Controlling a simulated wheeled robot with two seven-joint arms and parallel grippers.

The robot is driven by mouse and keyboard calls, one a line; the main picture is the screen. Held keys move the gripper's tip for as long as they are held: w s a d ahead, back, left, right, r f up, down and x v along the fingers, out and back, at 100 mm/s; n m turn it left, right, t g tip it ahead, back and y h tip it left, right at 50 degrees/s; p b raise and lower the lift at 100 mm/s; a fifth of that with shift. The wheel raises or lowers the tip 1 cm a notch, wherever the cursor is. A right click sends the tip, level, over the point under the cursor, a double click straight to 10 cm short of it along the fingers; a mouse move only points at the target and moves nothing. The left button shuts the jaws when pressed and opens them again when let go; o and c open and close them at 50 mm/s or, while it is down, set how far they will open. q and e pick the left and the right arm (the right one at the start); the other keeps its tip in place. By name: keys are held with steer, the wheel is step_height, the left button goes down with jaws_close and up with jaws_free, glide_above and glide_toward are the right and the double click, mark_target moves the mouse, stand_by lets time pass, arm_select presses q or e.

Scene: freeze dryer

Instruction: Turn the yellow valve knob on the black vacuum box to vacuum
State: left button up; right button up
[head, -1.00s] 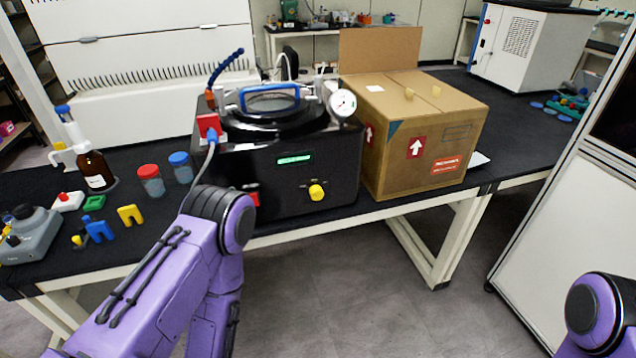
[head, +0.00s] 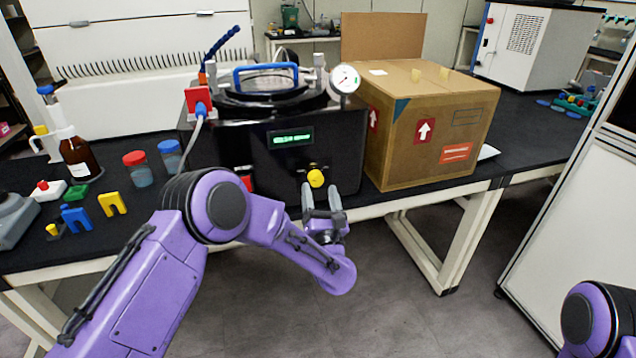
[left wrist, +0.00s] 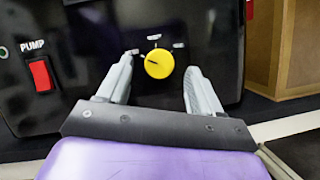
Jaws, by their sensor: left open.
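The black vacuum box (head: 225,150) stands on the dark bench with a lit green display on its front. Its round yellow valve knob (head: 315,178) is low on the front, right of the display. In the left wrist view the knob (left wrist: 159,63) has a dark pointer mark toward the left, and small labels around it are too small to read. My left gripper (head: 321,190) is open, its two fingers pointing at the box just below the knob. In the left wrist view the fingers (left wrist: 158,80) lie either side of the knob's lower part, with visible gaps. My right gripper is out of view.
A red PUMP switch (left wrist: 41,75) is left of the knob. A cardboard box (head: 425,140) stands close on the right of the vacuum box. Jars (head: 138,170), a brown bottle (head: 80,160) and small coloured blocks (head: 112,203) are on the bench at left.

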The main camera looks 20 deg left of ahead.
mark_target(318, 181)
arm_select(q)
steer(key=x, duration=0.3)
steer(key=shift+w, duration=0.15)
steer(key=c, duration=1.1)
steer(key=shift+o, duration=0.2)
